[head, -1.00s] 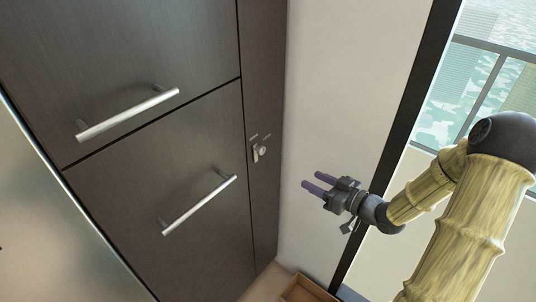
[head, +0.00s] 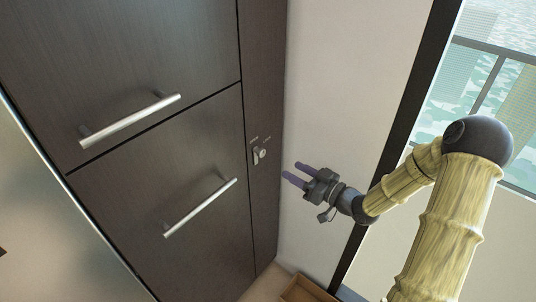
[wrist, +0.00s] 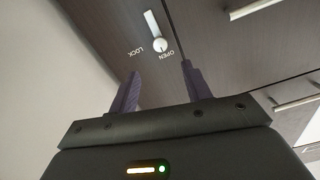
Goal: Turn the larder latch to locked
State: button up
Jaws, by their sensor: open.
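The larder latch (head: 260,155) is a small silver knob with a short pale lever, on the narrow dark panel beside the wall. In the wrist view the latch (wrist: 160,45) shows its round knob near the words OPEN and LOCK, which appear upside down. The lever (wrist: 152,23) extends from the knob on the side away from the words. My gripper (head: 293,171) has two purple fingers, open and empty, to the right of the latch and apart from it. In the wrist view the latch lies beyond the gap between my fingertips (wrist: 161,70).
Dark cabinet fronts with a silver upper handle (head: 130,120) and lower handle (head: 200,208) are left of the latch. A pale wall (head: 325,100) and a black-framed window stand to the right. A wooden box (head: 303,290) sits low at the bottom.

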aim_at(263, 154)
jog(key=p+x, duration=0.2)
jog(key=x, duration=0.8)
jog(key=shift+w+a, duration=0.3)
jog(key=shift+s, duration=0.1)
jog(key=shift+c, duration=0.4)
jog(key=shift+a, duration=0.1)
jog(key=c, duration=0.9)
